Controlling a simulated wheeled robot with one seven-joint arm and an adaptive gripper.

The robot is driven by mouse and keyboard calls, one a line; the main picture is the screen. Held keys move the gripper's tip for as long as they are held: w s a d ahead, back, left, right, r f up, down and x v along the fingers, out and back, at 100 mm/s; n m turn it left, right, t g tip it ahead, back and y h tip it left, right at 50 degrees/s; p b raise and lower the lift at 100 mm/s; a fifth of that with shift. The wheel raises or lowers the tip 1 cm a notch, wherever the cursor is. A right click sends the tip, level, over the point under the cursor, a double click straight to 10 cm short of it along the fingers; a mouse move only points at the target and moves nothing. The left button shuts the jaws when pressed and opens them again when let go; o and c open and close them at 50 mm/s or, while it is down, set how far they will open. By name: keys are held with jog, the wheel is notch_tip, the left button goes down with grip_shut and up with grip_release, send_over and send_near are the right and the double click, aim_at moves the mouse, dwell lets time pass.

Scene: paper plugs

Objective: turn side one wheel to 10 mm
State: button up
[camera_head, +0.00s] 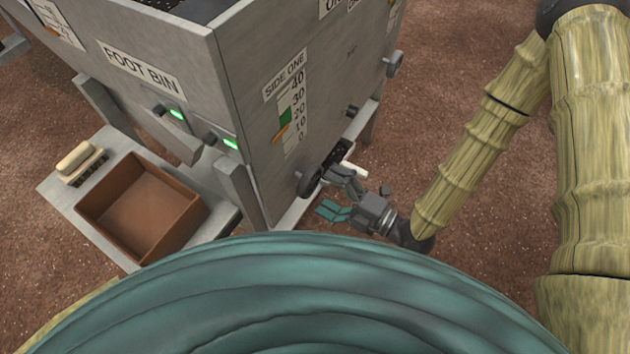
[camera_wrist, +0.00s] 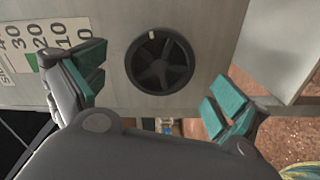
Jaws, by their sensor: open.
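The side one wheel (camera_wrist: 160,60) is a dark spoked disc on the grey side panel, with a pale mark on its upper left rim in the wrist view. In the head view the wheel (camera_head: 311,182) is partly hidden by my gripper. My gripper (camera_head: 334,199) is open and empty, facing the wheel. Its teal-padded fingers (camera_wrist: 155,85) stand apart on either side of the wheel, not closed on it. The SIDE ONE scale (camera_head: 296,112) runs from 0 to 40. A green marker (camera_head: 285,117) sits near 20 and an orange one (camera_head: 279,134) lower, near 10.
A brown tray (camera_head: 180,216) and a brush (camera_head: 78,160) rest on a low grey shelf. Other knobs (camera_head: 393,64) stick out from the side panel.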

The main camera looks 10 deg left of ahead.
aim_at(314, 184)
jog(key=shift+x, duration=1.6)
jog(key=c, duration=1)
jog(key=m+p, duration=0.1)
jog(key=m, duration=1.1)
jog(key=shift+m+p, duration=0.3)
jog(key=m, duration=1.2)
jog(key=shift+m, duration=0.3)
